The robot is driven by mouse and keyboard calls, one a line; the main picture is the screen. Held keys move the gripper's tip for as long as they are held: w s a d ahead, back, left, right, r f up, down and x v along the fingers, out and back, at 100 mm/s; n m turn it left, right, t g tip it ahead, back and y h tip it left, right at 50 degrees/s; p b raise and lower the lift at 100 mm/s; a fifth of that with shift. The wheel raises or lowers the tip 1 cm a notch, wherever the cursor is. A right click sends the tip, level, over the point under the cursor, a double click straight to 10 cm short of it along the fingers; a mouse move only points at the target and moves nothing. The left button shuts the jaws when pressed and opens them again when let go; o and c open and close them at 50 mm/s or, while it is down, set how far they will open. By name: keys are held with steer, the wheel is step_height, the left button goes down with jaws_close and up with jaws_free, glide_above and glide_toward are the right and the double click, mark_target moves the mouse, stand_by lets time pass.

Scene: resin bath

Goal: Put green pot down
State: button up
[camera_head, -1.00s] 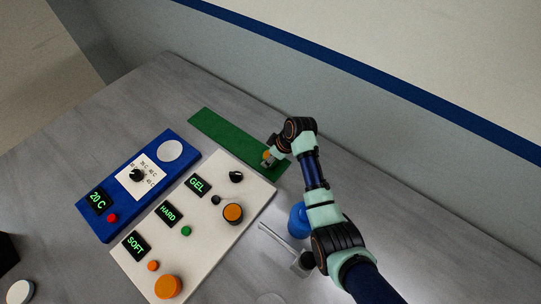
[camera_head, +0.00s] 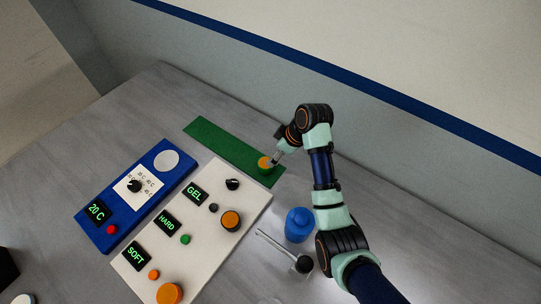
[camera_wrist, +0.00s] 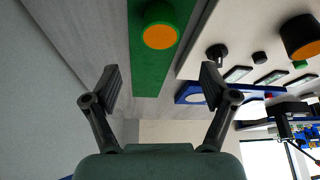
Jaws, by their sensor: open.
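The green pot (camera_wrist: 157,11), with an orange top face, stands on the green strip (camera_wrist: 150,72) in the wrist view. In the head view the pot shows mostly as an orange disc (camera_head: 264,162) near the right end of the green strip (camera_head: 222,143). My gripper (camera_wrist: 160,68) is open, with its two fingers spread wide and nothing between them. The pot is beyond the fingertips, apart from them. In the head view my gripper (camera_head: 276,157) is just right of the pot; its fingers are small there.
A white panel (camera_head: 205,240) with GEL, HARD and SOFT displays and orange pots lies left of my arm. A blue panel (camera_head: 128,222) reading 20 C is further left. A blue bottle (camera_head: 299,225) stands close to my arm. The wall is behind the strip.

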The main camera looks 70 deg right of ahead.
steer(key=shift+s+r, duration=0.25)
steer(key=shift+r, duration=0.35)
steer(key=w+a+r+t, duration=0.1)
steer(key=w+a+r, duration=0.1)
steer(key=w+a, duration=0.45)
steer(key=w+a+r+n+t+h, duration=0.15)
steer(key=w+a, duration=0.25)
steer(key=a, duration=0.6)
steer(key=w+a+r+t, duration=0.1)
steer(key=w+a+r, duration=0.2)
steer(key=w+a, duration=0.4)
steer(key=s+a+r+t, duration=0.1)
steer(key=a+r, duration=0.2)
steer(key=a, duration=0.4)
steer(key=s+a+r+t+y, duration=0.1)
steer(key=s+a+r+t, duration=0.1)
steer(key=a, duration=0.6)
steer(key=s+a+r+t+y, duration=0.1)
steer(key=a+r, duration=0.3)
steer(key=a, duration=0.3)
steer(key=shift+s+a, duration=0.15)
steer(key=shift+s, duration=0.1)
steer(key=shift+r+t, duration=0.1)
steer(key=shift+t, duration=0.15)
